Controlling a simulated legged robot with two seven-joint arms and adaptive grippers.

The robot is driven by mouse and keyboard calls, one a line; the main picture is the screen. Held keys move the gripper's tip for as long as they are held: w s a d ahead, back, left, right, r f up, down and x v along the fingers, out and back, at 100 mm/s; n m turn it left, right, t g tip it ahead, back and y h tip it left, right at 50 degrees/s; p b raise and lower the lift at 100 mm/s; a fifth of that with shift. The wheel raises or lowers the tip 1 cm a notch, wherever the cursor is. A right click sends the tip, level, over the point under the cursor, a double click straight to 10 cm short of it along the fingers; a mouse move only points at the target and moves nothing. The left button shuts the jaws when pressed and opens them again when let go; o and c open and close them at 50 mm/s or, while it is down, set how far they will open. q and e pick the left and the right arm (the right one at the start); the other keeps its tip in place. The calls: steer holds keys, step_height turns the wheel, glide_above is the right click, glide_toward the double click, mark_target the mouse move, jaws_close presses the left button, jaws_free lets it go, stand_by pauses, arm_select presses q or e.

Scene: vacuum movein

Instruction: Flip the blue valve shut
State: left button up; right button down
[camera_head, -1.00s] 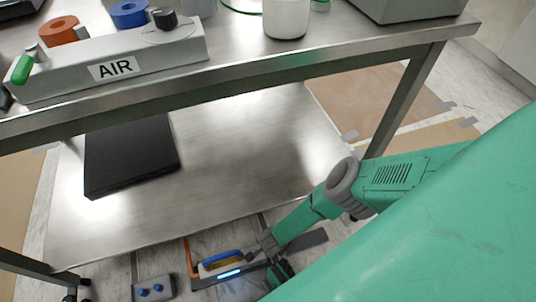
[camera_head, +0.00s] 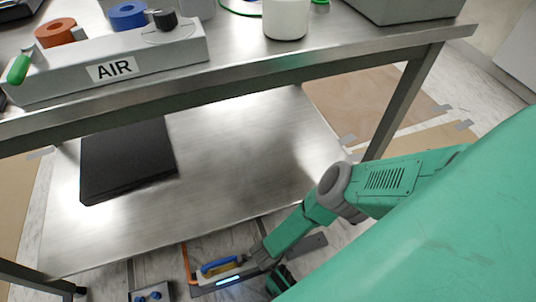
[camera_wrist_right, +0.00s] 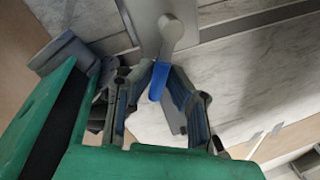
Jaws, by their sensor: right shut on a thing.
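The blue valve handle (camera_wrist_right: 157,82) shows in the right wrist view, attached to a grey lever end on a metal plate. My right gripper (camera_wrist_right: 160,73) has its two fingers on either side of the blue handle, closed on it. My left gripper is in neither view.
A steel table (camera_head: 270,68) with a lower shelf (camera_head: 235,170) stands close in front. A black flat box (camera_head: 128,163) lies on the shelf. A grey box with blue knobs (camera_head: 151,294) is on the floor to the left. An AIR manifold (camera_head: 150,57) is on top.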

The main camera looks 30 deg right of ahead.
steer(key=a+m, duration=0.1)
steer(key=m, duration=0.1)
steer(key=a+m, duration=0.1)
steer(key=shift+a+r+m+b, duration=0.2)
steer(key=shift+m+b, duration=0.2)
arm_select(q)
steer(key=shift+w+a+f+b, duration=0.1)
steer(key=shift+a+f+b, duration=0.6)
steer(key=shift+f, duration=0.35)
arm_select(e)
steer(key=shift+a+m+g+h, duration=0.1)
steer(key=shift+a+m+g, duration=0.3)
steer(key=shift+m, duration=1.05)
steer(key=shift+a+m+g+h, duration=0.1)
steer(key=shift+a+m+g, duration=0.25)
steer(key=shift+m, duration=1.15)
steer(key=shift+a+m+g+h, duration=0.1)
steer(key=shift+a+m+g, duration=0.3)
steer(key=shift+m, duration=1.05)
steer(key=shift+a, duration=0.15)
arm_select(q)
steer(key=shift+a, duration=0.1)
arm_select(e)
steer(key=c, duration=1.6)
jaws_free()
steer(key=shift+o, duration=0.2)
steer(key=shift+s, duration=0.15)
steer(key=shift+d, duration=0.2)
